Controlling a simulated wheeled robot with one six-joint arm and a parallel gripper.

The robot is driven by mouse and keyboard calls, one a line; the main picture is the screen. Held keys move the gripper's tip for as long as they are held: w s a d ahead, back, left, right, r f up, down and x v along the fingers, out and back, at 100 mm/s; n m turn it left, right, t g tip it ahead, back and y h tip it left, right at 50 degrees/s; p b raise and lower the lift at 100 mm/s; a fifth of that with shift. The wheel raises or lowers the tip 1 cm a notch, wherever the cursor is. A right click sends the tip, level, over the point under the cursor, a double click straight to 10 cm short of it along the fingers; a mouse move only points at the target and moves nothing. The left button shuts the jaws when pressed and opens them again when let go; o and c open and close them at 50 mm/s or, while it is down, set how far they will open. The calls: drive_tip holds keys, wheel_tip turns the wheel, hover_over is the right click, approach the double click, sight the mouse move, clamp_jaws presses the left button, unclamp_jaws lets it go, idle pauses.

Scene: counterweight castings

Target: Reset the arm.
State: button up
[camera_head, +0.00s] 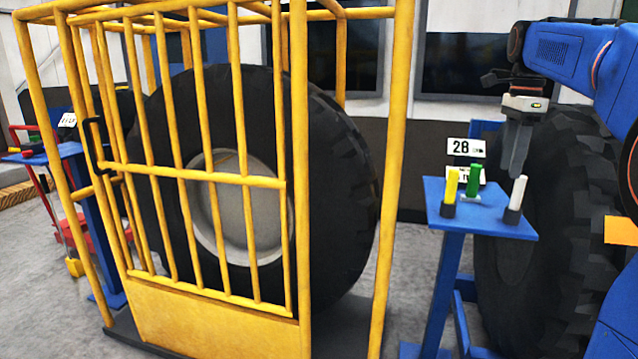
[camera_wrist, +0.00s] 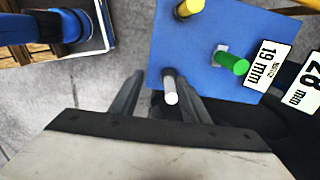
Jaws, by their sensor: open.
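My gripper (camera_head: 514,168) points down at the right of the head view, over the small blue stand (camera_head: 470,212). Its fingers also show in the wrist view (camera_wrist: 158,88), spread apart with nothing clamped between them. My blue arm (camera_head: 562,50) is bent above the stand. A white peg (camera_head: 517,192) with a dark base stands near the stand's right edge, close to the fingertips. In the wrist view this white peg (camera_wrist: 170,88) appears between the fingers; I cannot tell the exact height gap.
A yellow peg (camera_head: 450,187) and a green peg (camera_head: 474,180) stand on the same stand, beside number cards (camera_head: 466,148). Large black tyres (camera_head: 340,190) stand nearby, one inside a yellow cage (camera_head: 392,180). Another blue stand (camera_head: 70,150) is at the far left.

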drive_tip(key=s+a+f+n+t, duration=0.1)
drive_tip(key=s+a+f+n, duration=0.4)
drive_tip(key=s, duration=0.2)
drive_tip(key=s+a+f+n+t, duration=0.1)
drive_tip(key=s+a+f+n, duration=0.4)
drive_tip(key=s, duration=0.2)
drive_tip(key=s+a+f+n+t, duration=0.1)
drive_tip(key=s+a+f+n, duration=0.1)
drive_tip(key=s+f+n, duration=0.3)
drive_tip(key=s+a+f+n+t, duration=0.1)
drive_tip(key=s+a+f+n, duration=0.2)
drive_tip(key=s+f+n, duration=0.3)
drive_tip(key=s+f, duration=0.4)
drive_tip(key=f, duration=0.3)
drive_tip(key=shift+s+f+t, duration=0.3)
drive_tip(key=shift+s+t, duration=0.05)
drive_tip(key=shift+t, duration=0.05)
